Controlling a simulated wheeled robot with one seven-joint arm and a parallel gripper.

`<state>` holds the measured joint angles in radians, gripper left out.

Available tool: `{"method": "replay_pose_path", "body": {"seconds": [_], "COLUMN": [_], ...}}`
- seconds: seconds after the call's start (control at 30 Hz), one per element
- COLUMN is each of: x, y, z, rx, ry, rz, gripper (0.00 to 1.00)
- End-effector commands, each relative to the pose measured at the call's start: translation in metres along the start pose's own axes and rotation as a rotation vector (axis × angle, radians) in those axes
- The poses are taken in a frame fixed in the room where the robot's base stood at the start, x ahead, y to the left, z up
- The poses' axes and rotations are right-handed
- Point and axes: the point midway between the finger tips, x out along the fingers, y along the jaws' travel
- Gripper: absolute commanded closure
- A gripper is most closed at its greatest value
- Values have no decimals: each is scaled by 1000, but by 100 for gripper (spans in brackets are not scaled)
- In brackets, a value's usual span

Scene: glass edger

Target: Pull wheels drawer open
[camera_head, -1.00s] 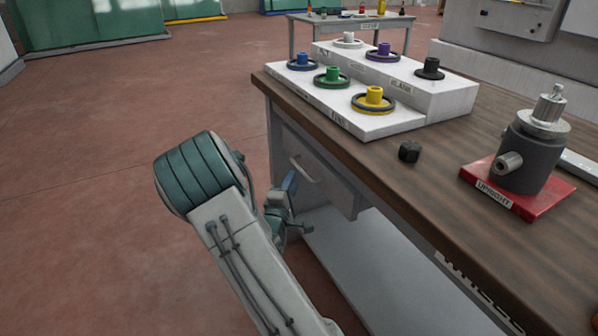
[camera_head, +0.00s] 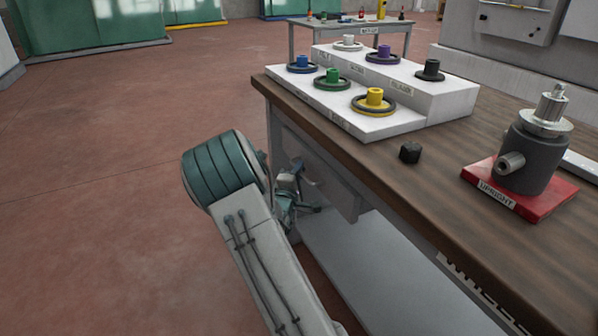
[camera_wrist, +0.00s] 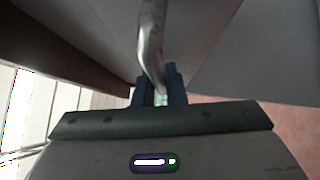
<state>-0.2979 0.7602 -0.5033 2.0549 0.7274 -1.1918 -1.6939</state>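The drawer (camera_head: 347,201) is a grey front under the workbench top, and it looks shut. My gripper (camera_head: 304,190) is at the drawer front by the handle. In the wrist view my gripper (camera_wrist: 159,92) shows two dark fingers with a gap between them, and the handle's lower end reaches the fingertips. The fingers look open. I cannot tell whether they touch the handle.
The workbench top (camera_head: 430,205) overhangs the drawer. On it stand a white stepped rack (camera_head: 440,100) with several coloured wheels, a black block (camera_head: 410,152) and a dark grey spindle (camera_head: 530,155) on a red base (camera_head: 535,204). The floor (camera_head: 90,220) left of the bench is clear.

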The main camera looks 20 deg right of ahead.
Motion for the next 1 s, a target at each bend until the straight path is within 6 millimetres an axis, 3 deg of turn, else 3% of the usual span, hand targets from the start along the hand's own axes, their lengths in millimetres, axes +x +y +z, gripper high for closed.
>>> {"method": "replay_pose_path", "body": {"seconds": [0.2, 0.37, 1.0], "x": [-4, -21, -145], "y": [1, 7, 40], "z": [-4, -21, -144], "rx": [0, -1, -1], "ry": [0, 5, 5], "rz": [-1, -1, -2], "gripper": [100, 100, 100]}}
